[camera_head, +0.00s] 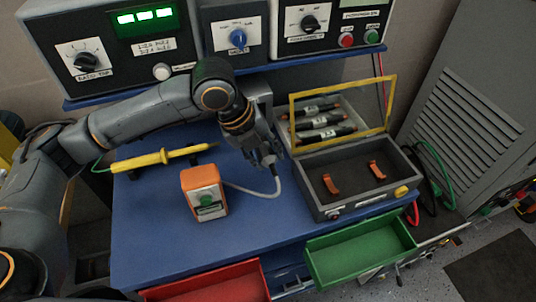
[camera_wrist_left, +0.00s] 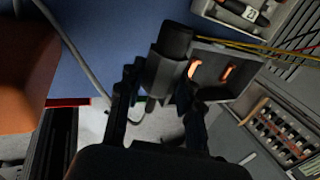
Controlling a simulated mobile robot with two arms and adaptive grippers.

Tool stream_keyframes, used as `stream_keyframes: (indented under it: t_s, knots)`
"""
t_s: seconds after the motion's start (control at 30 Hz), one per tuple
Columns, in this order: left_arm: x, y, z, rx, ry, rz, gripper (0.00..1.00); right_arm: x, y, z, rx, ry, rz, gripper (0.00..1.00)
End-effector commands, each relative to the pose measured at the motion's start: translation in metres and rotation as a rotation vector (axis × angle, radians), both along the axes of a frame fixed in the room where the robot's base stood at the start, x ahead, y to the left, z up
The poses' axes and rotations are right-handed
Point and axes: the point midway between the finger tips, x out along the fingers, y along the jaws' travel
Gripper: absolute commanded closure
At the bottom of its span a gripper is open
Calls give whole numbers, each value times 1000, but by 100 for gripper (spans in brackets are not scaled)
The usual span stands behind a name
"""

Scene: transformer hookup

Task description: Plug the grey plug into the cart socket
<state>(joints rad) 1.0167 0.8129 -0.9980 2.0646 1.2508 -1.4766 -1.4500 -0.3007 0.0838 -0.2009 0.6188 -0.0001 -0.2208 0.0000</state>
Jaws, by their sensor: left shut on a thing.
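In the head view the gripper mostly hides the plug. A grey cable (camera_head: 250,191) runs from the orange box with a green button (camera_head: 204,192) up towards the gripper. I cannot clearly make out the cart socket; a grey block (camera_head: 262,90) stands partly hidden behind the gripper. My right gripper is not in view.
The open grey case (camera_head: 325,209) with a yellow-framed lid stands right of the gripper. A yellow probe (camera_head: 160,158) lies at left. Instrument panels (camera_head: 238,37) line the back. A green drawer (camera_head: 360,249) and a red drawer (camera_head: 215,284) stand open in front.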

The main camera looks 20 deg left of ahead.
Motion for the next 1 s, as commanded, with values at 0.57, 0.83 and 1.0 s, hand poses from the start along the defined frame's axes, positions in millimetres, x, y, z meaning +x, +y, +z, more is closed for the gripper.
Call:
stream_keyframes:
  t_s: [0.57, 0.83, 1.0]
  knots:
    - [37, 25, 0, -2, -1, 1, 98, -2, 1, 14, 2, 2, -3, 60]
    - [39, 26, 0, -1, -1, -1, 98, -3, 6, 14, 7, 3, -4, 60]
    - [39, 26, 0, -2, -1, 0, 98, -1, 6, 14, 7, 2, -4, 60]
